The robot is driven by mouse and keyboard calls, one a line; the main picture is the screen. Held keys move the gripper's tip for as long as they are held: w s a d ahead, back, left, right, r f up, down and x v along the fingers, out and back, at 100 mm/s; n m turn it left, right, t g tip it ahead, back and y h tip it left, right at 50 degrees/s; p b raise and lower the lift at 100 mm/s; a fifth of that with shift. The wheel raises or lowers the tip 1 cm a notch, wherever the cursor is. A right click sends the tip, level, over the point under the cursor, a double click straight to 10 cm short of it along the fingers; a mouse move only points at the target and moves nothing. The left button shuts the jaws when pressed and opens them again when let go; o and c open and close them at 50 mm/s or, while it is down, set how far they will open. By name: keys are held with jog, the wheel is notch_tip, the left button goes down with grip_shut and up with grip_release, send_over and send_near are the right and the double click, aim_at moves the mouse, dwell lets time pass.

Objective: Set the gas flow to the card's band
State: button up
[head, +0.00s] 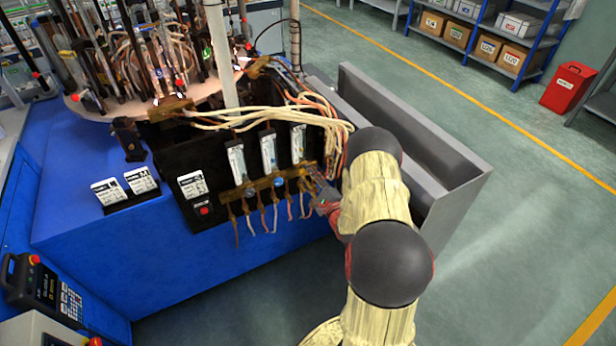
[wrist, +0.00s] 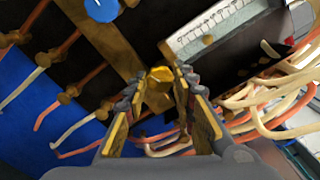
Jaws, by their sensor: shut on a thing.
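Three flow meters with clear tubes stand on a black panel in the head view: left (head: 236,160), middle (head: 268,152) and right (head: 299,143). A brass manifold bar (head: 262,187) runs below them. My gripper (head: 316,193) is at the bar's right end, under the right meter. In the wrist view my gripper (wrist: 160,88) is shut on a yellow knob (wrist: 160,74) at its fingertips. A blue knob (wrist: 101,9) and a scaled meter (wrist: 205,30) show beyond.
Pale and orange hoses (head: 270,118) loop above the meters and crowd the right side in the wrist view (wrist: 265,105). More hoses hang below the bar. A grey bin-like housing (head: 420,140) stands right of my arm. A burner carousel (head: 150,85) stands behind left.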

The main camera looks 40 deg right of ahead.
jog(key=o, duration=1.1)
jog(key=shift+o, duration=0.2)
jog(key=v, duration=1.2)
jog(key=shift+f, duration=0.15)
